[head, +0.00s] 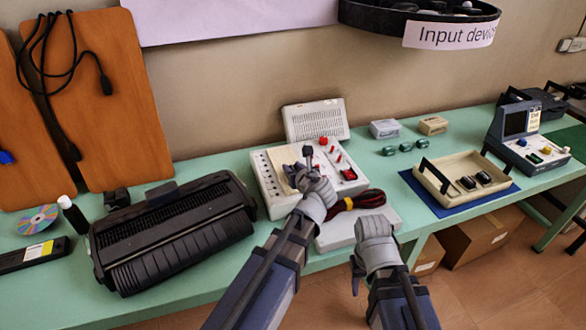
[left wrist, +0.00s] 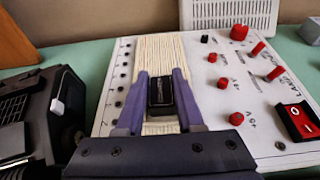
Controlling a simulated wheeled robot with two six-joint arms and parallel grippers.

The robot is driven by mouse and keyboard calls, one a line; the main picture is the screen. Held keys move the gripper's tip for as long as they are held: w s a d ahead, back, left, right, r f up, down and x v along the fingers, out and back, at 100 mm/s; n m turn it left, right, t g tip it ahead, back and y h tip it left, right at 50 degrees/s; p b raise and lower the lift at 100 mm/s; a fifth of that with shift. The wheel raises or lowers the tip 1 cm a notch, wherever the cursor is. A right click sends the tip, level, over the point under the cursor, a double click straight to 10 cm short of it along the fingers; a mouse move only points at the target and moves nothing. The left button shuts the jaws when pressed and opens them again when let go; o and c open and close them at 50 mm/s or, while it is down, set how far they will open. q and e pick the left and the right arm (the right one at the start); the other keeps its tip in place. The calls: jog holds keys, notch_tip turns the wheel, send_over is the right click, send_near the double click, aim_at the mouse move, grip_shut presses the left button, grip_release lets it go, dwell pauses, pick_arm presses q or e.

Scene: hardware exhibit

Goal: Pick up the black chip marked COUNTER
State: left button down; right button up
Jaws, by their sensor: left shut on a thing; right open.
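My left gripper (head: 306,160) is over the white electronics trainer board (head: 262,178) and is shut on a small black chip (head: 307,151). In the left wrist view the black chip (left wrist: 160,92) sits between the two purple fingers (left wrist: 163,97), in front of the cream breadboard (left wrist: 160,52). Faint pale marking shows on its face, too small to read. I cannot tell whether the chip touches the breadboard. My right gripper (head: 375,228) is open, at the table's front edge to the right of the board, and I see nothing in it.
A black printer (head: 170,235) stands left of the board. Red-and-black leads (head: 355,202) lie just right of it. A cream tray (head: 462,165) with black pieces sits on a blue mat (head: 449,207). Small green pieces (head: 406,146) lie behind. Red knobs (left wrist: 239,32) rise from the board.

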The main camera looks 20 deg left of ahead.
aim_at(293, 168)
pick_arm(q)
notch_tip(293, 168, up, 10)
jog(key=p, duration=0.9)
jog(key=shift+f, duration=0.25)
